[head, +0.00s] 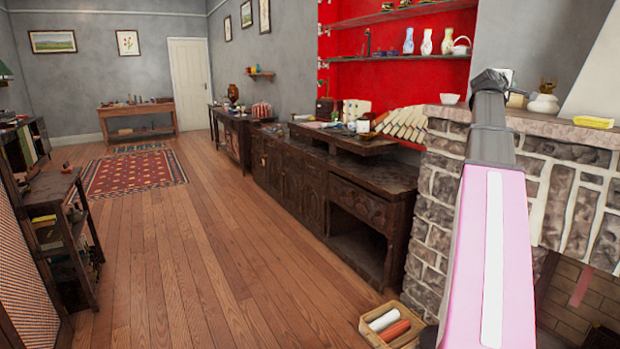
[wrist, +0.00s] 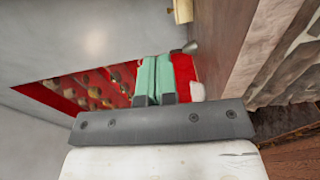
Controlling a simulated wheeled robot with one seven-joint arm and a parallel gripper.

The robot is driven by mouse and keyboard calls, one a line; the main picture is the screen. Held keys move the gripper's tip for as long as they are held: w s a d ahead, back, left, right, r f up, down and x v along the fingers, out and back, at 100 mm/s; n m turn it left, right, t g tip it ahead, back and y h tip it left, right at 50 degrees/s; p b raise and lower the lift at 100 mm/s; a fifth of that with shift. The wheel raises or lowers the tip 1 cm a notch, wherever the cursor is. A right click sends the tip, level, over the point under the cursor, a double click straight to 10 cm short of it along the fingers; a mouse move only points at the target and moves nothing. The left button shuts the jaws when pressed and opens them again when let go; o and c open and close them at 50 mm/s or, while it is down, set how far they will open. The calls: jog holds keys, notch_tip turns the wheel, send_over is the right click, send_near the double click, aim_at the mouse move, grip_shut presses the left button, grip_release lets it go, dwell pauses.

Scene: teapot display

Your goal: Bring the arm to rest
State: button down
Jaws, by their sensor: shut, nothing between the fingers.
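My arm (head: 495,240) rises from the lower right of the head view as a long pink and white link. It ends in a dark grey joint (head: 490,130) in front of the stone mantel. The head view does not clearly show my fingers. In the wrist view, my gripper (wrist: 167,60) has two pale green fingers side by side. They are shut with nothing held between them. A red wall area with shelf items lies beyond and left of them. A brown surface runs close on their right.
The stone fireplace (head: 440,190) stands close to my arm. Its mantel holds a white pot (head: 543,103), a small bowl (head: 450,99) and a yellow block (head: 593,122). A dark cabinet (head: 345,195) runs along the wall. A basket (head: 372,338) sits on the floor.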

jog(key=a+f+m+g+y, duration=0.1)
jog(key=a+f+y, duration=0.2)
jog(key=a+f, duration=0.75)
jog(key=w+a+f+m+g+y, duration=0.15)
jog(key=a+f, duration=0.25)
jog(key=f, duration=1.3)
jog(key=a+f+m+g+y, duration=0.1)
jog(key=a+f+y, duration=0.45)
jog(key=f, duration=0.75)
jog(key=s+a+f+m+g+y, duration=0.1)
jog(key=s+a+f+g+y, duration=0.1)
jog(key=s+a+f, duration=0.8)
jog(key=s+a+f+m+g+y, duration=0.2)
jog(key=s+a+f+g, duration=0.3)
jog(key=s+a+f, duration=0.6)
jog(key=a+f, duration=0.4)
jog(key=f, duration=0.3)
jog(key=shift+s+a+f, duration=0.15)
jog(key=shift+a+f, duration=0.05)
jog(key=shift+f, duration=0.1)
